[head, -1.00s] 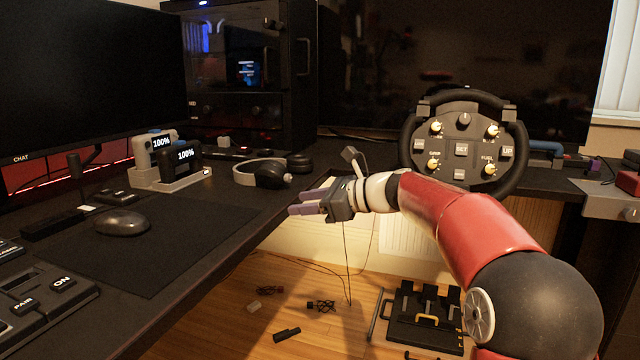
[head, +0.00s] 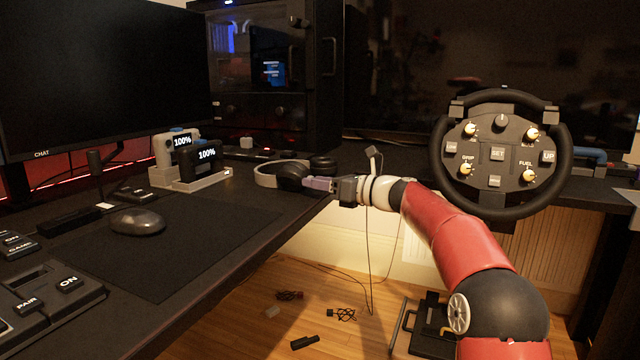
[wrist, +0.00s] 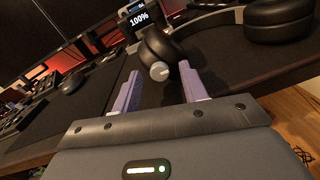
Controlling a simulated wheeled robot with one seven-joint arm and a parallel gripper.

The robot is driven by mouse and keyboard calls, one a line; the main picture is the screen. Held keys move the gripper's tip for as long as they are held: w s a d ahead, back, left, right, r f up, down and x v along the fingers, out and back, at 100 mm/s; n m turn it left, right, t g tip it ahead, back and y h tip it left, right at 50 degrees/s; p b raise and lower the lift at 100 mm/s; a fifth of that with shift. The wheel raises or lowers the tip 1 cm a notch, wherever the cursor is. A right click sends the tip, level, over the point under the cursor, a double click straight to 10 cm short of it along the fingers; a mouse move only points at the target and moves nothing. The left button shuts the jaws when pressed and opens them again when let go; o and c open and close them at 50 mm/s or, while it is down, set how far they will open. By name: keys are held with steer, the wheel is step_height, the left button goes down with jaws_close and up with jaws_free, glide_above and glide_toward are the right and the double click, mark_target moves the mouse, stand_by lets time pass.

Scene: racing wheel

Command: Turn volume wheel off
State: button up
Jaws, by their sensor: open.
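A dark headset (head: 289,175) with a pale headband lies on the desk near its right edge. In the wrist view, a small silver volume wheel (wrist: 159,71) sticks out from its near ear cup (wrist: 158,45). My gripper (head: 310,183) is open, with its purple fingers pointing left at the ear cup. In the wrist view the wheel appears between the two fingertips of my gripper (wrist: 158,78), a little beyond them; I cannot tell whether they touch. In the head view my fingers hide the wheel.
A controller dock (head: 190,178) stands behind and left of the headset. A mouse (head: 137,221) sits on the dark mat (head: 190,235). The desk edge runs below my gripper, with open floor beyond.

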jaws_close()
steer(key=shift+n, duration=0.4)
steer(key=n, duration=0.8)
steer(key=shift+n+g, duration=0.3)
steer(key=shift+n, duration=0.1)
steer(key=n+b, duration=0.1)
steer(key=n, duration=0.4)
steer(key=shift+w, duration=0.1)
steer(key=shift+n+b, duration=0.6)
steer(key=shift+n, duration=1.3)
